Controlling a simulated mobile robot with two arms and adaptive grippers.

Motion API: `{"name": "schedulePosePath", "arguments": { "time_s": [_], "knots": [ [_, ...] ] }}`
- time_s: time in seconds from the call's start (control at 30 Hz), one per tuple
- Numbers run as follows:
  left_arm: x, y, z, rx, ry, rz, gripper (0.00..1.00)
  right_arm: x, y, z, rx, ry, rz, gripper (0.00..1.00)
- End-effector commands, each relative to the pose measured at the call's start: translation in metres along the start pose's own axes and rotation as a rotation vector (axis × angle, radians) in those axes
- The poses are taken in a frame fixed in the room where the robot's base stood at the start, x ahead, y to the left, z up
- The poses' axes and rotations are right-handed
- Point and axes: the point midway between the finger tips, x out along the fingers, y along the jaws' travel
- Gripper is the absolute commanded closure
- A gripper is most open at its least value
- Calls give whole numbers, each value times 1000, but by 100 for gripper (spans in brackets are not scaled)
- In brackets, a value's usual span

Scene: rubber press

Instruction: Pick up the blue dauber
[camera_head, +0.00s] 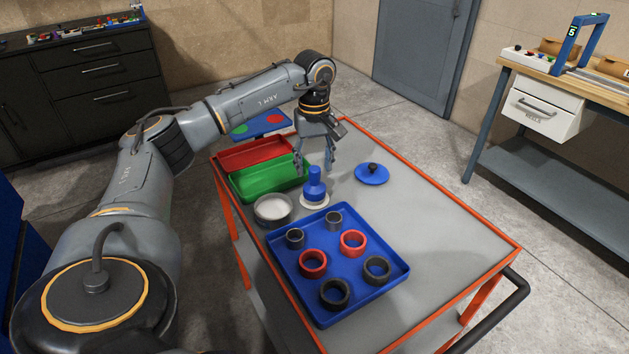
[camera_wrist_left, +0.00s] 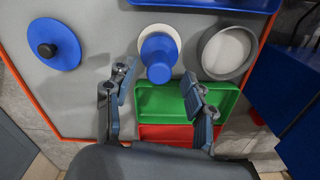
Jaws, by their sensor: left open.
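The blue dauber (camera_head: 315,186) stands upright on a white round base (camera_head: 315,201) on the grey tabletop of the orange-framed cart. It also shows in the left wrist view (camera_wrist_left: 158,56), seen from above beyond the fingers. My left gripper (camera_head: 317,170) is open and empty, above and just behind the dauber in the head view. In the left wrist view its two fingers (camera_wrist_left: 159,90) are spread wide, with the dauber ahead between their lines and apart from them. My right gripper is not in view.
A round dish (camera_head: 273,222) stands left of the dauber. A blue tray (camera_head: 388,287) with black and red rings lies in front. Green (camera_head: 240,187) and red (camera_head: 229,158) trays lie at the back left. A blue lid with a black knob (camera_head: 371,180) lies right. The tabletop's right side is clear.

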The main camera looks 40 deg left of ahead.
Motion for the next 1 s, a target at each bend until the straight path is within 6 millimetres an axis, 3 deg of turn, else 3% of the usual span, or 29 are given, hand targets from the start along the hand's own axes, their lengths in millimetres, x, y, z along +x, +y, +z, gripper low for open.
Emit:
{"name": "schedulePosePath", "arguments": {
  "time_s": [0.2, 0.43, 0.7, 1.0],
  "knots": [
    [24, 0, 0, -1, 0, -1, 46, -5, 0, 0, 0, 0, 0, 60],
    [26, 1, 0, -2, 1, 1, 46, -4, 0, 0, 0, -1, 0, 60],
    [26, 1, 0, -2, 1, 1, 99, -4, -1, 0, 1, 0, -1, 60],
    [25, 1, 0, -2, 1, 1, 100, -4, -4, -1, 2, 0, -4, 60]
  ]
}}
